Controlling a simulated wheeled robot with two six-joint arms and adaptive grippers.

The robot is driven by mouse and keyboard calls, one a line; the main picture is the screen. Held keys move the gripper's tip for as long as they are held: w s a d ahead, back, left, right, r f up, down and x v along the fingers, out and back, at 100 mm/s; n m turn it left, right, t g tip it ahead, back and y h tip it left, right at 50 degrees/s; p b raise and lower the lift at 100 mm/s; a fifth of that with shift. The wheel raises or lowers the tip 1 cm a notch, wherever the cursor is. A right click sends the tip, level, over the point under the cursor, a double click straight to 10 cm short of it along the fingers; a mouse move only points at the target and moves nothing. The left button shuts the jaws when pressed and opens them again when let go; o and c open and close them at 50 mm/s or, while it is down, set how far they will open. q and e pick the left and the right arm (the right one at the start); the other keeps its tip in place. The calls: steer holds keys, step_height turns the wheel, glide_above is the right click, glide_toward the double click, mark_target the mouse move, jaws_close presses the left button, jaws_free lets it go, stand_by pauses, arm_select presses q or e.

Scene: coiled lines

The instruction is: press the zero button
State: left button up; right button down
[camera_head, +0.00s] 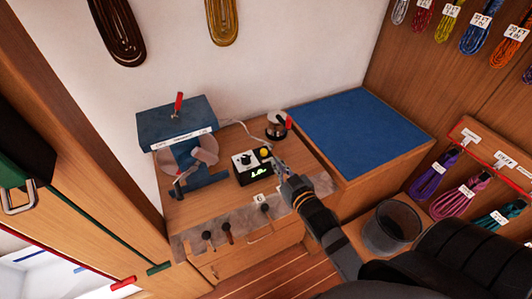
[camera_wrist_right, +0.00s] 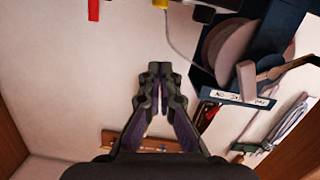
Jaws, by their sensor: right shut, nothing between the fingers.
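I cannot read which control is marked zero. My right gripper (camera_head: 276,164) is shut and empty, with its tips close to the right side of the box, just right of and below the yellow button. I cannot tell whether they touch it. My left gripper is not in view.
A blue winding machine (camera_head: 178,125) with grey discs stands left of the box.

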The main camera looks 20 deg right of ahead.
steer(key=p, duration=0.3)
glide_above(266, 159)
steer(key=shift+s+a+f, duration=0.15)
steer(key=shift+a+f, duration=0.25)
steer(key=shift+f, duration=0.2)
steer(key=f, duration=0.3)
steer(key=shift+d, duration=0.2)
steer(key=shift+d+f, duration=0.15)
steer(key=shift+f, duration=0.45)
